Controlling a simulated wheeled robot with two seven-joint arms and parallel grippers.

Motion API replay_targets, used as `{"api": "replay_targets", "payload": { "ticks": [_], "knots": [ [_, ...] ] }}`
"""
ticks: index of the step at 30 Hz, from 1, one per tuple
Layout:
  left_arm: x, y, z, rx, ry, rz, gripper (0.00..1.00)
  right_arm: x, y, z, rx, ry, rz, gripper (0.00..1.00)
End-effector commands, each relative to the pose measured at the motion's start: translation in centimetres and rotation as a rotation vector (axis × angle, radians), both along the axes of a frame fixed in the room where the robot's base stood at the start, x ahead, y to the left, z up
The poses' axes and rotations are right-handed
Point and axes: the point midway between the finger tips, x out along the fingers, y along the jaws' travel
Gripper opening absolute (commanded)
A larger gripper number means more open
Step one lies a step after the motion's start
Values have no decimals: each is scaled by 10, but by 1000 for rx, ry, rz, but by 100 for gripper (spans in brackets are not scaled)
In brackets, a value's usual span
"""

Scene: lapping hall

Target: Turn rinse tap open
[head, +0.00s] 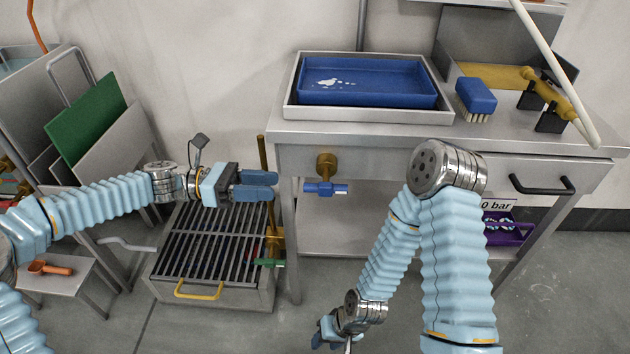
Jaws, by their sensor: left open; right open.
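A brass tap with a blue handle (325,187) sticks out from the front of the steel bench, below the blue tray. A second brass fitting with a green handle (268,262) sits low on an upright brass pipe beside the floor grate. I cannot tell from any label which one is the rinse tap. My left gripper (273,185) is open and empty, left of the blue handle and apart from it, above the grate. My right gripper (322,338) is open, low at the bottom edge, and partly hidden by its own arm.
A blue tray (370,92) in a steel pan stands on the bench (400,133). A black drawer handle (543,187) juts out. A slatted floor grate (215,245) stands below my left gripper.

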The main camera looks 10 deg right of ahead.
Motion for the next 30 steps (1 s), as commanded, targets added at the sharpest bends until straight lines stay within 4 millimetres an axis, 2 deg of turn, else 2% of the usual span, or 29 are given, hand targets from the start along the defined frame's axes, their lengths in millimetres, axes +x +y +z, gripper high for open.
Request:
{"api": "replay_targets", "payload": {
  "ticks": [3, 9, 15, 20, 27, 30],
  "knots": [
    [-9, -28, 0, -1, 0, -6, 45, 0, 0, 2, 0, 0, 0, 43],
    [-21, -71, 0, 0, -1, -4, 45, 0, 0, 4, 0, 0, 1, 43],
    [-29, -99, -1, 1, -1, -1, 45, 0, 0, 5, 0, 0, 1, 43],
    [-31, -106, -1, 3, -2, 0, 45, 0, 0, 5, 1, -1, 1, 43],
    [-31, -106, -1, 3, -3, 1, 45, 0, 0, 5, 1, -1, 1, 43],
    [-31, -106, -1, 2, -3, 0, 30, 0, 0, 5, 1, -1, 1, 43]
  ]
}}
